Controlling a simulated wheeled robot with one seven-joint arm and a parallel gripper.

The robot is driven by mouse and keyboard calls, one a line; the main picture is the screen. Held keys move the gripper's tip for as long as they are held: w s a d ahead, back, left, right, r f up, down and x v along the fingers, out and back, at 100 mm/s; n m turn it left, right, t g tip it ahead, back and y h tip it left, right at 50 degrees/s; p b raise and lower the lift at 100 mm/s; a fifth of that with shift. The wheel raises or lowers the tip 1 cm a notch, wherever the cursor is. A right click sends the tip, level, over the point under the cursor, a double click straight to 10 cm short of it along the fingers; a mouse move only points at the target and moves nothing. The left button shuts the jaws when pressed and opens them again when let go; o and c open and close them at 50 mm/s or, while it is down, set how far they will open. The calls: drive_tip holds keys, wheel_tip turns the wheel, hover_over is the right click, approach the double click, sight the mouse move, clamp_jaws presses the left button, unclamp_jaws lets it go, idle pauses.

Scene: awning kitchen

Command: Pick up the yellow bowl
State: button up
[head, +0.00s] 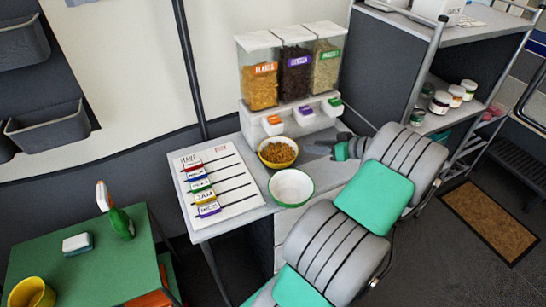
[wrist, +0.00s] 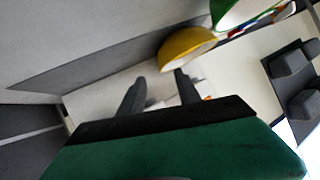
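The yellow bowl (head: 264,160) stands on the light grey counter below the dispensers and is filled with brown cereal. It also shows in the wrist view (wrist: 186,46), just beyond the right fingertip. A white bowl with a green outside (head: 291,188) stands close in front of it; its green side shows in the wrist view (wrist: 232,14). My gripper (head: 318,149) is to the right of the yellow bowl, low by the counter. In the wrist view my gripper (wrist: 159,77) has its two fingers apart, with nothing between them. A gap to the bowl shows.
The dispenser unit (head: 290,75) stands right behind the bowl. A board with coloured labels (head: 232,176) lies to the left. A green table (head: 90,275) at lower left holds a yellow cup (head: 30,292), a spray bottle (head: 120,222) and a sponge (head: 77,243). Shelves (head: 470,85) stand at right.

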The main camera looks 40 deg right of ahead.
sight(295, 145)
drive_tip(key=x, duration=0.5)
drive_tip(key=p+x, duration=0.1)
drive_tip(key=x, duration=0.4)
drive_tip(key=shift+w+a, duration=0.3)
drive_tip(key=shift+w, duration=0.05)
drive_tip(key=shift+w+f, duration=0.25)
drive_tip(key=shift+w, duration=0.1)
drive_tip(key=shift+c, duration=0.3)
clamp_jaws()
